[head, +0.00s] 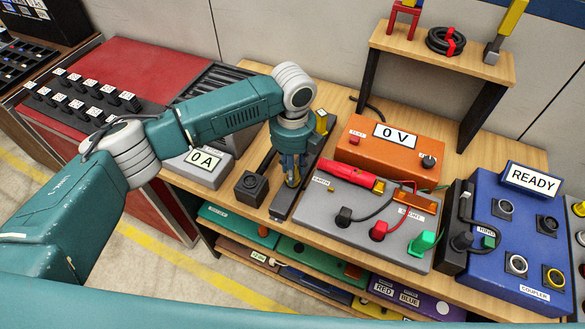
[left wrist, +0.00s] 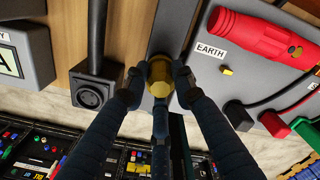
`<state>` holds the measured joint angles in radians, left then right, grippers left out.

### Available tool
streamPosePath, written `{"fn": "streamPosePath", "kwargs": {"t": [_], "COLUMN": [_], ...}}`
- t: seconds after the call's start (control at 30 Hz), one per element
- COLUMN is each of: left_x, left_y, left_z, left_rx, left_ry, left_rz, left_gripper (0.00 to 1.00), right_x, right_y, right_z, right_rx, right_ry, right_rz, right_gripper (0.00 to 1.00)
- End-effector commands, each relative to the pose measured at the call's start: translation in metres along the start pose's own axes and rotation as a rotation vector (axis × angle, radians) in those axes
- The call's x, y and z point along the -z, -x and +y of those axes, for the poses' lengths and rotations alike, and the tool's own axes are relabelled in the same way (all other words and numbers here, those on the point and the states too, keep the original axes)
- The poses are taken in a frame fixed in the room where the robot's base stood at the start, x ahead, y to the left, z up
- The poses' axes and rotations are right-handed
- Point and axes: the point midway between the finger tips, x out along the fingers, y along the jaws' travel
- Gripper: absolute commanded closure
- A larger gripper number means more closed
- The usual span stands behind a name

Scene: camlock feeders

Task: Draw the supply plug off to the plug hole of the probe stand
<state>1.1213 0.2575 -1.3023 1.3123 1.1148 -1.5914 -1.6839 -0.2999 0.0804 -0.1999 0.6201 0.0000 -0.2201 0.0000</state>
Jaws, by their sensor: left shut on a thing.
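My left gripper (head: 292,182) reaches down over the dark strip at the left edge of the grey box. In the left wrist view my fingers (left wrist: 157,85) are shut around a yellow round piece (left wrist: 160,68). I cannot tell whether this piece is the supply plug. A black block with a round hole (head: 251,188) stands just left of the gripper; it also shows in the left wrist view (left wrist: 90,95). I cannot tell whether it belongs to the probe stand. A black plug (head: 461,241) is at the dark unit beside the blue coupler box. My right gripper is out of view.
Right of the gripper is the grey box (head: 320,207) with an EARTH label, a red probe (head: 348,176) and several cabled plugs. Behind it is the orange 0 V box (head: 377,152). The blue coupler box (head: 520,250) reads READY. A 0 A meter (head: 203,167) stands left.

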Motion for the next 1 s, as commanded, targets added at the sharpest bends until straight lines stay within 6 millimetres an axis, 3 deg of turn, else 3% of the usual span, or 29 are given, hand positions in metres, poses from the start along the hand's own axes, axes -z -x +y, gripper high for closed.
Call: {"fn": "streamPosePath", "kwargs": {"t": [0.57, 0.6, 0.7, 1.0], "left_x": [0.000, 0.000, 0.000, 0.000], "left_y": [-0.016, -0.016, -0.015, -0.015], "left_z": [0.000, 0.000, 0.000, 0.000], "left_rx": [-0.001, -0.001, -0.001, -0.001], "left_ry": [0.001, 0.001, 0.000, 0.000], "left_rz": [0.000, 0.000, 0.000, 0.001], "left_gripper": [1.00, 0.73, 0.53, 0.53], "right_x": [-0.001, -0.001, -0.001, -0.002], "right_y": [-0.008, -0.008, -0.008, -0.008], "right_z": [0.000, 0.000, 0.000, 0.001], "right_rx": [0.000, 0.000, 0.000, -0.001], "right_ry": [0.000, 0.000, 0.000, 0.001], "right_rz": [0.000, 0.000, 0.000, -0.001], "right_gripper": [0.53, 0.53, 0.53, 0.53]}}
